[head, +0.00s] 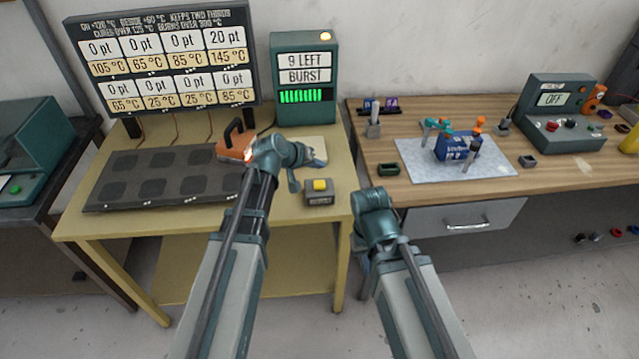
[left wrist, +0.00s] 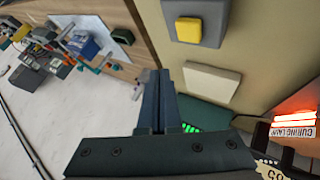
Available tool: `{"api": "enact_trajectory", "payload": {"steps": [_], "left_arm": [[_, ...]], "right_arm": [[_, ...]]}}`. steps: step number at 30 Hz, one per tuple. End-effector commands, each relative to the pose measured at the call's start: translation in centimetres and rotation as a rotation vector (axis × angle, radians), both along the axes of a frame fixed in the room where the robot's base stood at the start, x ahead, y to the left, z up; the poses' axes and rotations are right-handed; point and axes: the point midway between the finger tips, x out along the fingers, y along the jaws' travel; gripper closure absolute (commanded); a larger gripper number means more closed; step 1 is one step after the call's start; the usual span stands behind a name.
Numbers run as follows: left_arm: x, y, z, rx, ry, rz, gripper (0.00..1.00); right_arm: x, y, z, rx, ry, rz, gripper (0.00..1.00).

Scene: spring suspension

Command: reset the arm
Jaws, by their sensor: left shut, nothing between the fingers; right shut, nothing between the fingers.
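The yellow button (left wrist: 188,29) and a pale pad (left wrist: 212,82) also show there, apart from the fingers. My right gripper (head: 358,244) is partly hidden by my right arm, low in the gap between the two tables; it is shut and empty.
A dark heating plate (head: 165,178) and an orange lamp (head: 235,143) with a black handle are on the yellow table (head: 90,226). A blue box (head: 452,147) stands on a pale mat (head: 415,172) on the wooden bench, with a control box (head: 556,112) beyond.

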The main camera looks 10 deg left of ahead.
Motion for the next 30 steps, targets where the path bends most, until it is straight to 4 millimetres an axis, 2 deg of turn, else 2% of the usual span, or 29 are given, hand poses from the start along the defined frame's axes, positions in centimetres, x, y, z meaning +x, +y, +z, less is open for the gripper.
{"api": "enact_trajectory", "payload": {"steps": [10, 13, 14, 17, 19, 21, 24, 27, 30], "left_arm": [[-0.2, -0.2, -0.1, 0.004, 0.004, -0.005, 1.00], [-2.1, -1.5, -0.9, 0.042, 0.042, -0.051, 1.00], [-3.2, -2.2, -1.3, 0.065, 0.063, -0.076, 1.00], [-8.3, -4.5, -3.3, 0.176, 0.166, -0.185, 1.00], [-12.4, -5.6, -4.6, 0.274, 0.251, -0.263, 1.00], [-16.4, -6.0, -5.7, 0.376, 0.334, -0.330, 1.00], [-21.2, -5.7, -6.5, 0.515, 0.438, -0.401, 1.00], [-24.6, -5.0, -6.7, 0.623, 0.515, -0.441, 1.00], [-26.4, -4.4, -6.6, 0.689, 0.561, -0.458, 1.00]], "right_arm": [[0.0, 0.0, 0.0, 0.000, 0.000, 0.000, 1.00], [0.0, 0.0, 0.0, 0.000, 0.000, 0.000, 1.00], [0.0, 0.0, 0.0, 0.000, 0.000, 0.000, 1.00], [0.0, 0.0, 0.0, 0.000, 0.000, 0.000, 1.00], [0.0, 0.0, 0.0, 0.000, 0.000, 0.000, 1.00], [0.0, 0.0, 0.0, 0.000, 0.000, 0.000, 1.00], [0.0, 0.0, 0.0, 0.000, 0.000, 0.000, 1.00], [0.0, 0.0, 0.0, 0.000, 0.000, 0.000, 1.00], [0.0, 0.0, 0.0, 0.000, 0.000, 0.000, 1.00]]}}
